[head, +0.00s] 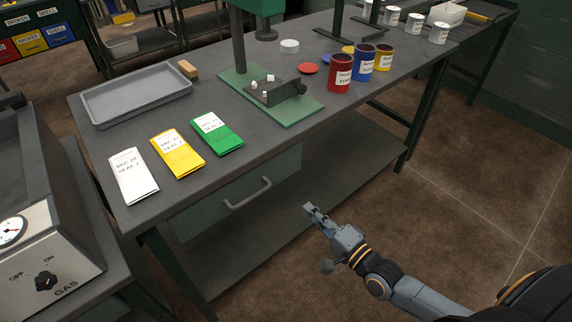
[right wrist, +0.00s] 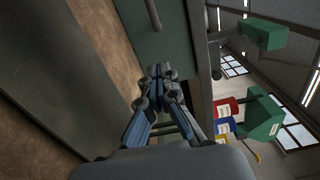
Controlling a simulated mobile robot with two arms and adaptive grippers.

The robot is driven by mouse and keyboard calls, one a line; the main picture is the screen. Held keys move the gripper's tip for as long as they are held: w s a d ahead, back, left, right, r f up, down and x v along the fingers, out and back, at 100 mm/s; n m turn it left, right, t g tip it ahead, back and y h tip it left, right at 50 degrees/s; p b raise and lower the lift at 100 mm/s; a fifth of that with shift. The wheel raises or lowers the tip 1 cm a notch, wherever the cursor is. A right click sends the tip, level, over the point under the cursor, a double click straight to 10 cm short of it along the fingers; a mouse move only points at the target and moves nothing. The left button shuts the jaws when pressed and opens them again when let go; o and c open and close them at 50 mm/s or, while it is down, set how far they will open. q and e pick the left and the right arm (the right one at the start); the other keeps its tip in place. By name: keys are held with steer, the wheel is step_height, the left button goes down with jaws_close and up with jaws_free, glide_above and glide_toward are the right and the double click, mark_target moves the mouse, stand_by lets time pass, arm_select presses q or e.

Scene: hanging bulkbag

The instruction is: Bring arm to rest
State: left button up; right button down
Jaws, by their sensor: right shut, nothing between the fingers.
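My right gripper (head: 314,210) is shut and empty in the head view. It hangs in front of the workbench, below the level of the top and to the right of the drawer handle (head: 248,193). In the right wrist view its closed fingers (right wrist: 160,72) point toward the bench front, touching nothing that I can see. My right arm (head: 400,291) reaches in from the lower right corner. My left gripper is not in the head view.
The workbench top (head: 185,110) holds a grey tray (head: 136,94), white, yellow and green packets (head: 216,134), a green-based stand (head: 290,112) and red, blue and yellow cans (head: 341,73). A gas unit (head: 48,235) stands at the left. The floor (head: 470,160) right of the bench is clear.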

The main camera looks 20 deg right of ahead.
steer(key=s+d+f+n+g+h+p, duration=0.1)
steer(key=s+d+f+n+g+h, duration=0.15)
steer(key=f, duration=0.65)
steer(key=s+d+f+n+g+h+p, duration=0.1)
steer(key=s+f+n+g, duration=0.2)
steer(key=f, duration=0.6)
steer(key=s+d+f+n+g+h+p, duration=0.15)
steer(key=s+f, duration=0.25)
steer(key=f, duration=0.5)
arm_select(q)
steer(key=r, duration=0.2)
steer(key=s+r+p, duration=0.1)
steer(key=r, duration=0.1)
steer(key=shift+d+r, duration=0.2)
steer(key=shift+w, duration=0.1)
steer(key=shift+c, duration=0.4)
arm_select(e)
steer(key=s+a+f+n+g, duration=0.1)
steer(key=s+f+n+g, duration=0.2)
steer(key=s, duration=0.6)
steer(key=s+a+f+n+g, duration=0.1)
steer(key=s+f+n+g, duration=0.2)
steer(key=s+f, duration=0.4)
steer(key=s+a+f+n+g+h, duration=0.1)
steer(key=s+f+n+g, duration=0.2)
steer(key=s, duration=0.9)
step_height(320, 180, down, 2)
steer(key=shift+f+n, duration=0.2)
steer(key=shift+n, duration=0.1)
